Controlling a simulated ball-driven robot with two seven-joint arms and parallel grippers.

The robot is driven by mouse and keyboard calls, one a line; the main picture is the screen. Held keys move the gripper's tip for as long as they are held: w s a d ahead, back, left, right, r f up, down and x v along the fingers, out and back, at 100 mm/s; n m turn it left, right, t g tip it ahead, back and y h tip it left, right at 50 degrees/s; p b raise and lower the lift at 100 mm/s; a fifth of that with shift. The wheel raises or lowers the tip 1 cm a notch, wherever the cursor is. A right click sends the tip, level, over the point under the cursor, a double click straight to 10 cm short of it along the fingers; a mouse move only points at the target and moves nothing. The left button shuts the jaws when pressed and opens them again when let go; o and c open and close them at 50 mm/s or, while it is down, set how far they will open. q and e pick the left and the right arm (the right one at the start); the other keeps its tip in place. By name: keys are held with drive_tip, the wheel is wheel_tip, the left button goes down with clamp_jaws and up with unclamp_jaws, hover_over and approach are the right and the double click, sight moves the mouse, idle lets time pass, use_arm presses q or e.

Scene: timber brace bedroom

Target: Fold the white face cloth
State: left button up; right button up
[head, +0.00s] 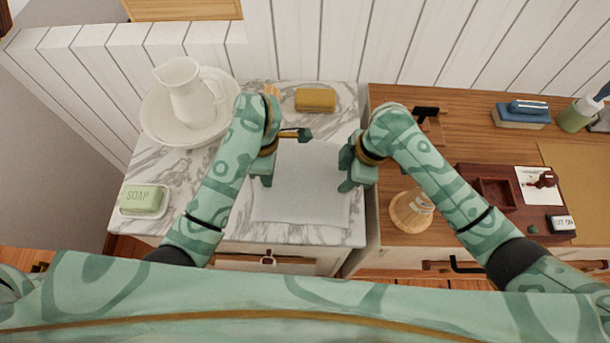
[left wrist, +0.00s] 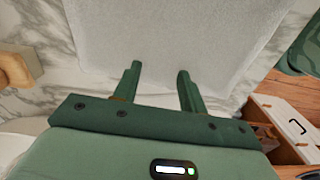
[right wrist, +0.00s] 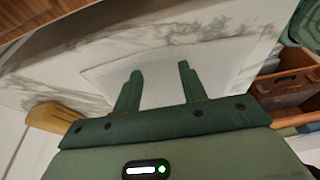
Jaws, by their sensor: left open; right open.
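The white face cloth (head: 302,190) lies flat and spread out on the marble top, near its front right part. It also shows in the left wrist view (left wrist: 165,40) and the right wrist view (right wrist: 215,65). My left gripper (head: 280,160) is open over the cloth's left side, its fingers pointing over the cloth in the left wrist view (left wrist: 157,78). My right gripper (head: 345,170) is open at the cloth's right edge, and its fingers show empty in the right wrist view (right wrist: 158,75). I cannot tell whether either gripper touches the cloth.
A white pitcher (head: 188,95) in a basin (head: 158,125) stands at the back left of the marble top (head: 160,165). A soap dish (head: 143,200) is front left, and a yellow sponge-like block (head: 315,99) is behind the cloth. The wooden desk (head: 455,140) at right holds several items.

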use_arm(q)
drive_tip(key=shift+s, duration=0.35)
use_arm(e)
drive_tip(key=shift+s, duration=0.35)
use_arm(q)
drive_tip(key=shift+w+f, duration=0.15)
drive_tip(key=shift+f, duration=0.15)
use_arm(e)
drive_tip(key=shift+w+f, duration=0.1)
drive_tip(key=shift+f, duration=0.2)
use_arm(q)
drive_tip(key=shift+r, duration=0.1)
drive_tip(key=c, duration=0.5)
use_arm(e)
drive_tip(key=shift+r, duration=0.15)
drive_tip(key=c, duration=0.5)
use_arm(q)
clamp_jaws()
use_arm(e)
clamp_jaws()
